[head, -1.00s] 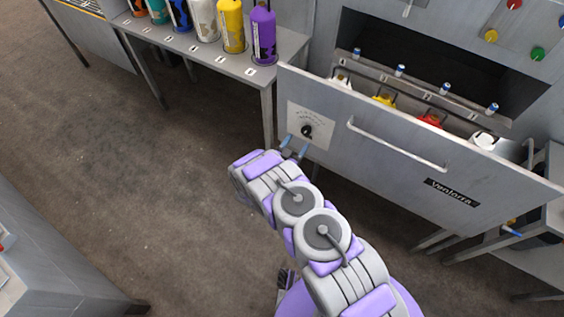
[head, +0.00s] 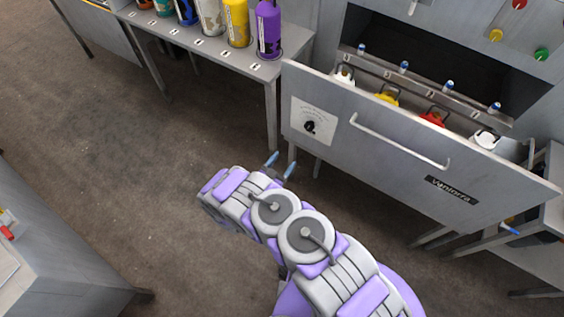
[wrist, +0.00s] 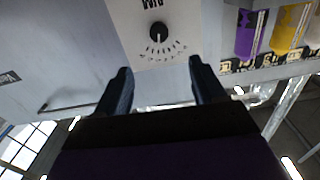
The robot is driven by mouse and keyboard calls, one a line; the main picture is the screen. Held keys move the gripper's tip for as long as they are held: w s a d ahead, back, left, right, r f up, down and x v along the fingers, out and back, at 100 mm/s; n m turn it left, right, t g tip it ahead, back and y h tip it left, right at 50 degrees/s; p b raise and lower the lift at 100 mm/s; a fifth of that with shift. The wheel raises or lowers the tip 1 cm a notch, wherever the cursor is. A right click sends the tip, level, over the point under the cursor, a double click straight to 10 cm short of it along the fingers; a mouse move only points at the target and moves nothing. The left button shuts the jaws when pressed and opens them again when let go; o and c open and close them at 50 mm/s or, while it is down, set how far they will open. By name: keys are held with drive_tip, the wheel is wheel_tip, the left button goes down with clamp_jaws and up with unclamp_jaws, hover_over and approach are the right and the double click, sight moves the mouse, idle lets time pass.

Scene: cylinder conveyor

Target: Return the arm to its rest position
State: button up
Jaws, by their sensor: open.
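My gripper (head: 281,165) is open and empty, its two blue fingers apart, in front of and to the left of the drawer front. My purple and grey arm is bent back from it toward the lower right. In the wrist view my gripper (wrist: 160,85) shows both dark fingers spread with nothing between them. Beyond the fingertips is the black dial (wrist: 157,32) on its white panel. The dial (head: 310,127) also shows in the head view, apart from the fingers.
The grey drawer (head: 390,165) stands open, with white, yellow and red-topped cylinders inside. A bench (head: 262,70) at the upper left holds several coloured cylinders, including a purple one (head: 268,28). A grey counter (head: 60,255) is at lower left. Open floor (head: 130,170) lies between.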

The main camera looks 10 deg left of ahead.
idle(0.3)
drive_tip(key=w+a+r+g+y, duration=0.4)
drive_tip(key=w+r+g+y, duration=0.1)
drive_tip(key=w+r, duration=0.65)
drive_tip(key=s+d+r+n+g+y, duration=0.1)
drive_tip(key=s+d+r+g+y, duration=0.15)
drive_tip(key=r, duration=0.55)
drive_tip(key=s+d+r+n+g+y, duration=0.1)
drive_tip(key=d+r+g, duration=0.1)
drive_tip(key=d+r, duration=0.35)
drive_tip(key=s+d+r+g, duration=0.3)
drive_tip(key=s+d+r, duration=0.2)
drive_tip(key=s, duration=0.8)
drive_tip(key=s+d+r+n+g+h, duration=0.1)
drive_tip(key=s+d+r+g, duration=0.2)
drive_tip(key=s+d, duration=0.6)
drive_tip(key=s+d+r+n+g+h, duration=0.1)
drive_tip(key=s+d+r+g, duration=0.2)
drive_tip(key=s, duration=1.6)
drive_tip(key=d+r, duration=0.4)
drive_tip(key=r, duration=0.1)
drive_tip(key=shift+d, duration=0.35)
drive_tip(key=shift+c, duration=0.2)
